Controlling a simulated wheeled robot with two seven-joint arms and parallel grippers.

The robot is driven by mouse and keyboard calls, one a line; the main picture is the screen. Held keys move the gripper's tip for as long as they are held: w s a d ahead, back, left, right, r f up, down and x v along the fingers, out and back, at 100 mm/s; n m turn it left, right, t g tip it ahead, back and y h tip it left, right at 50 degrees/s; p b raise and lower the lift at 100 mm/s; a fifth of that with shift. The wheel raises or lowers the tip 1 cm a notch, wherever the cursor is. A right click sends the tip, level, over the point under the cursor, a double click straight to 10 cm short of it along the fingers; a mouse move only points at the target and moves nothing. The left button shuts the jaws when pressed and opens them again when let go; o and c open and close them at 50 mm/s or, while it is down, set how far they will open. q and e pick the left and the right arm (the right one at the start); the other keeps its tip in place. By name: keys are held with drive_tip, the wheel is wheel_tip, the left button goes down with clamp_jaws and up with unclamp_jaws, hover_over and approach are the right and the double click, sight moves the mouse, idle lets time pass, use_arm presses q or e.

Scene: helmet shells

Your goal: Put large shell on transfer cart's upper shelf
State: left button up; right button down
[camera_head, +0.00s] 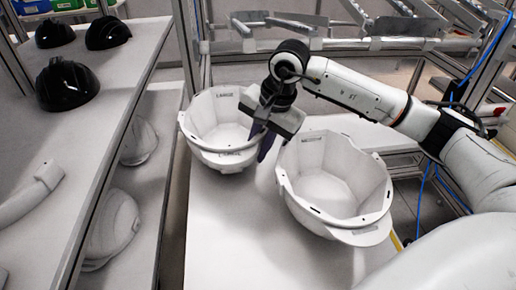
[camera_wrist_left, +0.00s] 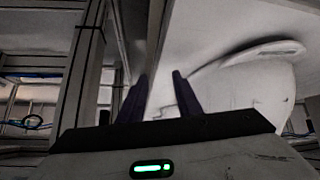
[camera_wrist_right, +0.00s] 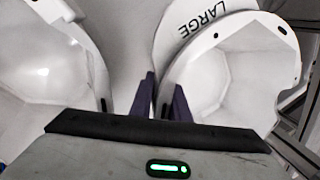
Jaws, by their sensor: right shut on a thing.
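The large shell (camera_head: 211,112) is a white, open-up bowl marked LARGE at the left back of a white table (camera_head: 222,240). My right gripper (camera_head: 264,146) is at its right rim. In the right wrist view, the fingers (camera_wrist_right: 162,100) are shut on the rim of the large shell (camera_wrist_right: 232,75). I cannot tell whether the shell touches the table. I cannot tell for sure which surface is the transfer cart's upper shelf.
A white shell marked MEDIUM (camera_head: 335,175) stands close to the right of my right gripper. A two-level shelf unit (camera_head: 120,130) at left holds black shells (camera_head: 66,84) above and white shells (camera_head: 112,222) below. A metal frame and rails (camera_head: 330,43) stand behind.

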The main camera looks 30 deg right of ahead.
drive_tip(key=shift+f, duration=0.15)
drive_tip(key=c, duration=1.7)
unclamp_jaws()
